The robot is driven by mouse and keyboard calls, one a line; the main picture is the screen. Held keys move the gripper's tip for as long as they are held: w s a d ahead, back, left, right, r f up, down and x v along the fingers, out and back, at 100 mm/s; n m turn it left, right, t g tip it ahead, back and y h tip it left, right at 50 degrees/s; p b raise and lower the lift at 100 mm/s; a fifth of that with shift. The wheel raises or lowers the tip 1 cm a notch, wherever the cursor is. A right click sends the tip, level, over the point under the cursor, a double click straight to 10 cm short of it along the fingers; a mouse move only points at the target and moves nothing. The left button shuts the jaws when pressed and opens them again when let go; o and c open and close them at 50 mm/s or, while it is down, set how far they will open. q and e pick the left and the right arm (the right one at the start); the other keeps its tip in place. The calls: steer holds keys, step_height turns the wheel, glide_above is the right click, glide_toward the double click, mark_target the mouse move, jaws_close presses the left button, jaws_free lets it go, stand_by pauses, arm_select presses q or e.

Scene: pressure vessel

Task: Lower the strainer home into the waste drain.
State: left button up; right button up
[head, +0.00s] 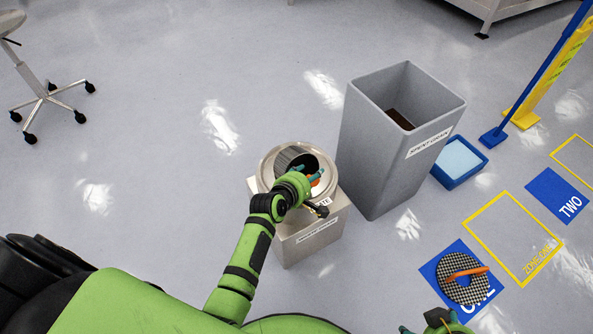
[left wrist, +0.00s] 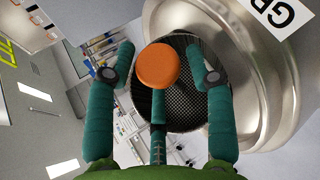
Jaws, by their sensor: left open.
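The waste drain (head: 265,176) is a round, shiny metal rim on top of a square metal housing (head: 310,240). My right gripper (head: 440,325) is cut off at the bottom edge.
A tall grey bin (head: 375,150) stands close to the right of the drain. A perforated disc with an orange handle (head: 462,279) lies on a blue floor mat. A wheeled stool (head: 45,95) is far left; the floor left of the drain is clear.

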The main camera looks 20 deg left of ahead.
arm_select(q)
steer(key=shift+w+f, duration=0.25)
steer(key=shift+w, duration=0.1)
jaws_close()
arm_select(e)
steer(key=shift+r, duration=0.55)
arm_select(q)
steer(key=shift+r, duration=0.1)
